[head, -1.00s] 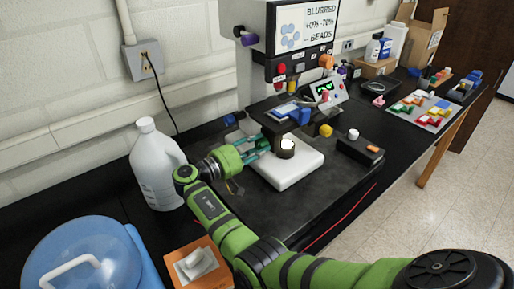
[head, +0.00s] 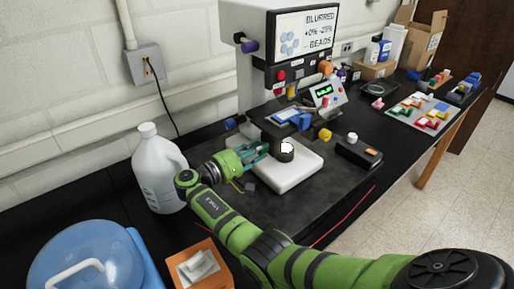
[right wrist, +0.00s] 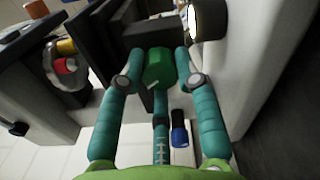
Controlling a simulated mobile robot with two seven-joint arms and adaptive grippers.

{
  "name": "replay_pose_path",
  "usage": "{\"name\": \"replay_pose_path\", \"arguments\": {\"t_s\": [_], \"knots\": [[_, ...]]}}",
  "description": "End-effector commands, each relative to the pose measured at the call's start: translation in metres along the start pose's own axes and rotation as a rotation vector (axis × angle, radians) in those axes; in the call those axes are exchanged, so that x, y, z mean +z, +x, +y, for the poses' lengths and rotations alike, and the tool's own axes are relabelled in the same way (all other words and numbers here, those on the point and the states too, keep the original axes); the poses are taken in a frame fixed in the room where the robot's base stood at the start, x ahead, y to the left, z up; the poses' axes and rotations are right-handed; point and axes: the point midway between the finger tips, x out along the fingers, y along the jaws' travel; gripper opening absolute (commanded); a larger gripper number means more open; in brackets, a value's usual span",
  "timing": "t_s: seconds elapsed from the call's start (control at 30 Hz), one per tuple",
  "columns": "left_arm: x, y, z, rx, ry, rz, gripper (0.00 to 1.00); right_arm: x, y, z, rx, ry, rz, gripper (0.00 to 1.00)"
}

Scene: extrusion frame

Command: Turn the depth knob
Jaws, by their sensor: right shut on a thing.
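My right gripper (head: 258,151) reaches in from the lower right to the left side of the machine's lower stand, beside the white base. In the right wrist view its teal fingers (right wrist: 158,72) are shut on a green knob (right wrist: 158,62), one on each side. A light line marks the knob's face. I take this green knob to be the depth knob; no label is readable. In the head view the fingers mostly hide it. The machine's screen (head: 305,30) shows blue beads and text reading "BLURRED", percentages and "BEADS". My left gripper is not in view.
A white jug (head: 158,170) stands close left of my right gripper. A blue-lidded container (head: 80,265) and an orange box (head: 200,262) are at the front. A yellow knob (head: 325,134) and a black box (head: 358,152) are to the right. Coloured trays (head: 422,112) lie farther right.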

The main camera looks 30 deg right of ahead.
Motion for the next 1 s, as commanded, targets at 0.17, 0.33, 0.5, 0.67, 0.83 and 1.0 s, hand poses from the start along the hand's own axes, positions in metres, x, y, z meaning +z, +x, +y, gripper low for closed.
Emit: {"name": "replay_pose_path", "arguments": {"t_s": [0.17, 0.33, 0.5, 0.67, 0.83, 1.0], "knots": [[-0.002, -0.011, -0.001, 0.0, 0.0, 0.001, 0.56, 0.001, 0.001, 0.006, 0.007, -0.162, 0.001, 0.0], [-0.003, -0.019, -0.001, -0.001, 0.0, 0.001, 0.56, 0.0, 0.0, 0.005, 0.007, -0.304, 0.002, 0.0], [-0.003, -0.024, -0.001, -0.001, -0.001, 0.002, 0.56, 0.0, 0.0, 0.005, 0.007, -0.419, 0.001, 0.0], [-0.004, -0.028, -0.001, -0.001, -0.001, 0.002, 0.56, 0.0, 0.0, 0.004, 0.006, -0.496, 0.002, 0.0], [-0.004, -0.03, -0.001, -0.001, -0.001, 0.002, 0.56, 0.0, 0.0, 0.003, 0.006, -0.545, 0.001, 0.0], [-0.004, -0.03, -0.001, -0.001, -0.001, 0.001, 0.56, 0.0, 0.0, 0.002, 0.005, -0.565, 0.001, 0.0]]}}
